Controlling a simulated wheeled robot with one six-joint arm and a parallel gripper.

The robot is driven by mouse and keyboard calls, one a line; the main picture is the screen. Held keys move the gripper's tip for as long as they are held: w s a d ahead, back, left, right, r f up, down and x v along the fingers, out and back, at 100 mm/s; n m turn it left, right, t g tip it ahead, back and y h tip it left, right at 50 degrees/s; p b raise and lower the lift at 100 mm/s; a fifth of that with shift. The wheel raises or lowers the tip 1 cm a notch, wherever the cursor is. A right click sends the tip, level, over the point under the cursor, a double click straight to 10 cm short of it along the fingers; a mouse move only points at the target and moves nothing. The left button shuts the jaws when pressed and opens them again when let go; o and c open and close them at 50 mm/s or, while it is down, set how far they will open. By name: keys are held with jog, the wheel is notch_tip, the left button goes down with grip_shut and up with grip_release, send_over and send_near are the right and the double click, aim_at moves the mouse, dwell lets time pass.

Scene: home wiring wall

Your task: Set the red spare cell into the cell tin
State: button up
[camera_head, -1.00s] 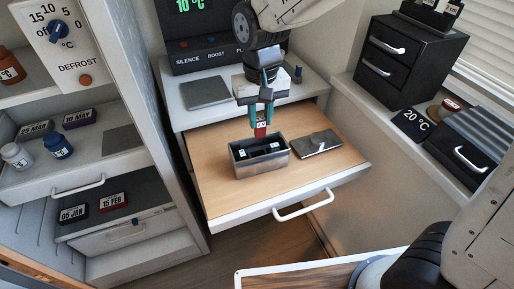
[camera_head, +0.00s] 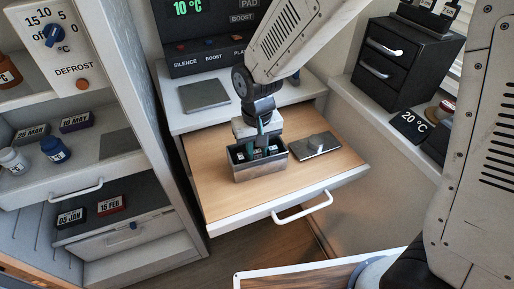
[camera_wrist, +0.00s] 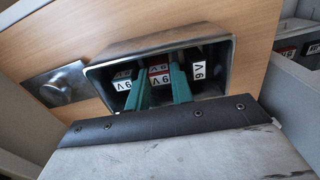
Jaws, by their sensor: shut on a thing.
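The cell tin (camera_head: 262,171) is an open grey metal box on the pulled-out wooden drawer. In the wrist view its rim (camera_wrist: 160,46) surrounds several cells with 9 V labels. My gripper (camera_head: 262,152) reaches down into the tin. In the wrist view its green fingers (camera_wrist: 160,86) are shut on the red spare cell (camera_wrist: 159,70), which is inside the tin between other cells. One cell (camera_wrist: 122,81) is left of the fingers and another (camera_wrist: 199,72) is to the right. Whether the red cell touches the tin floor is hidden.
A flat metal lid with a knob (camera_head: 315,146) lies right of the tin on the drawer board (camera_head: 225,190). A grey plate (camera_head: 204,95) lies on the worktop behind. The shelf unit stands left, and a black drawer cabinet (camera_head: 400,65) stands right.

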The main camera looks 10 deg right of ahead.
aim_at(257, 151)
jog(key=shift+f, duration=0.1)
jog(key=o, duration=0.7)
notch_tip(257, 151, up, 11)
jog(key=s+d+r, duration=0.3)
jog(key=d+r, duration=0.3)
jog(key=d, duration=0.1)
jog(key=s+d+r+m, duration=0.1)
jog(key=s+d, duration=0.3)
jog(key=s, duration=0.1)
jog(key=s+d+r, duration=0.1)
jog(key=s+d, duration=0.4)
jog(key=s, duration=0.1)
jog(key=s+d+r+m+t, duration=0.1)
jog(key=s+d, duration=0.3)
jog(key=s, duration=0.1)
jog(key=shift+s+d+m, duration=0.3)
jog(key=shift+d, duration=0.1)
